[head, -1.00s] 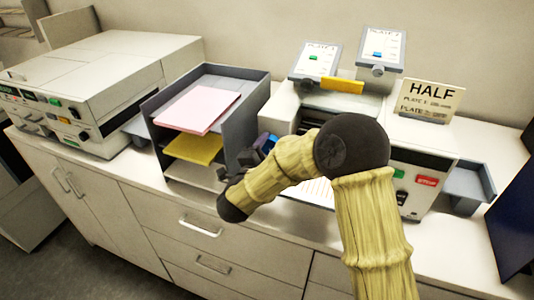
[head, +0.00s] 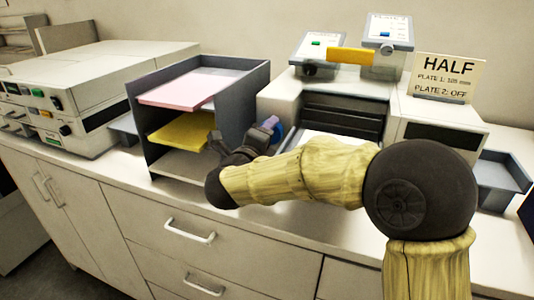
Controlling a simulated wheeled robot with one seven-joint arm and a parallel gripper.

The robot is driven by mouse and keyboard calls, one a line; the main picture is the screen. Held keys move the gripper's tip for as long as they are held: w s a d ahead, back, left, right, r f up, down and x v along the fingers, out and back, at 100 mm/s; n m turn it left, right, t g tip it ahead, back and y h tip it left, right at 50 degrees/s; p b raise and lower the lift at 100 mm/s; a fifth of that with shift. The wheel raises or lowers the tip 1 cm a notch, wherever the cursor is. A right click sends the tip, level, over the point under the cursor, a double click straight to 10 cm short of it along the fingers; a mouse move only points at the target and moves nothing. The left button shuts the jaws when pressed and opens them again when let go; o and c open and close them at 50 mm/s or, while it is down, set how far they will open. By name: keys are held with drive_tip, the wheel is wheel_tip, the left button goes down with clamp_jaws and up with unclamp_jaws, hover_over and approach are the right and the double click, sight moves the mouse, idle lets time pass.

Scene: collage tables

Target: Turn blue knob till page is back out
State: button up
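The blue knob (head: 277,133) is on the left side of the white machine (head: 415,118), partly hidden behind my gripper. My gripper (head: 245,134) is dark, just left of the knob and in front of the letter tray. Its fingers are small and partly hidden, so I cannot tell whether they touch the knob or how far apart they are. A white page (head: 322,137) shows in the machine's front opening, below a dark slotted panel. My arm hides its lower part.
A grey letter tray (head: 165,75) with pink, yellow and pale paper stands close left of my gripper. A sign (head: 447,75) reads HALF, PLATE 2: OFF. Two plate units joined by a yellow bar (head: 351,55) top the machine. Another machine (head: 85,85) stands far left.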

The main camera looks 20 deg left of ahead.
drive_tip(key=m+b, duration=0.2)
drive_tip(key=b, duration=0.2)
drive_tip(key=m+b, duration=0.2)
drive_tip(key=b, duration=0.2)
drive_tip(key=shift+f+m, duration=0.2)
drive_tip(key=shift+m, duration=0.2)
drive_tip(key=shift+r, duration=0.1)
drive_tip(key=o, duration=1)
drive_tip(key=s+a+b, duration=0.1)
drive_tip(key=s, duration=1.6)
drive_tip(key=shift+s+a, duration=0.15)
drive_tip(key=shift+s, duration=0.05)
